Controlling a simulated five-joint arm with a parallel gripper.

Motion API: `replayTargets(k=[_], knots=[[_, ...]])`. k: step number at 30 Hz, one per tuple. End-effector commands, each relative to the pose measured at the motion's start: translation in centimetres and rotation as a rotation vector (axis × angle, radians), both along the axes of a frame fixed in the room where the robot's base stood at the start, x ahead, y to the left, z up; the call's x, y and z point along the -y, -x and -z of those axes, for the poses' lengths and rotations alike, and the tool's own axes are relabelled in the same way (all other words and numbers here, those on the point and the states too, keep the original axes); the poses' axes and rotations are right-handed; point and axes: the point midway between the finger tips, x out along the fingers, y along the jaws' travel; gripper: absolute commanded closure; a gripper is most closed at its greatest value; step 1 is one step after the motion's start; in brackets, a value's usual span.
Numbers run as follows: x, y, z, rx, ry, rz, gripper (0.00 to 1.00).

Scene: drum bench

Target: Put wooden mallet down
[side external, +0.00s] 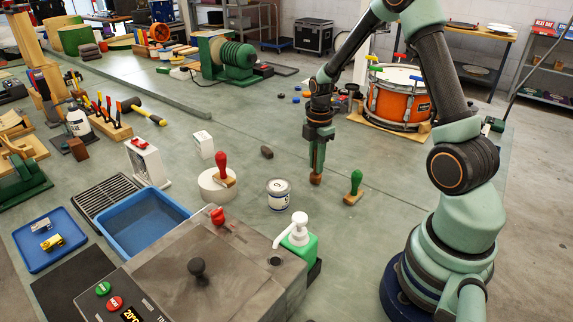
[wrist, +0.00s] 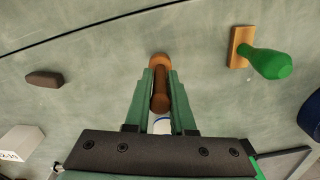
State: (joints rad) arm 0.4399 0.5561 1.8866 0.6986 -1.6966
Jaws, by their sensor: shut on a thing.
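The wooden mallet (wrist: 160,61) is between my gripper's fingers (wrist: 160,78) in the wrist view. Its rounded orange-brown end sticks out past the fingertips, and a darker brown part lies between the green fingers. In the side external view my gripper (side external: 317,168) points straight down over the green bench top. Only a short brown end of the mallet (side external: 315,180) shows below the fingers there. My gripper is shut on the mallet. The rest of the mallet is hidden by the fingers. I cannot tell whether its lower end touches the bench.
A green-handled stamp (side external: 355,186) stands close on the right. A white tin (side external: 278,195) and a red-handled stamp (side external: 222,168) are on the left. A small dark block (side external: 267,152) lies behind left. An orange drum (side external: 398,103) stands behind right. Bench between these is clear.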

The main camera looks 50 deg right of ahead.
Motion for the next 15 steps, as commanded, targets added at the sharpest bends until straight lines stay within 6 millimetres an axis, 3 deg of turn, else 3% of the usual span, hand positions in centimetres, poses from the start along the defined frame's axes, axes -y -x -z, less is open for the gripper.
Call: replayTargets(k=[8,9,10,15], knots=[[0.00,0.00,0.31,0.000,0.000,0.000,1.00],[0.00,-0.01,0.25,0.000,0.000,0.000,0.62],[0.00,-0.01,0.24,0.000,0.000,0.000,0.51],[0.00,-0.01,0.22,0.000,0.000,0.000,0.48]])
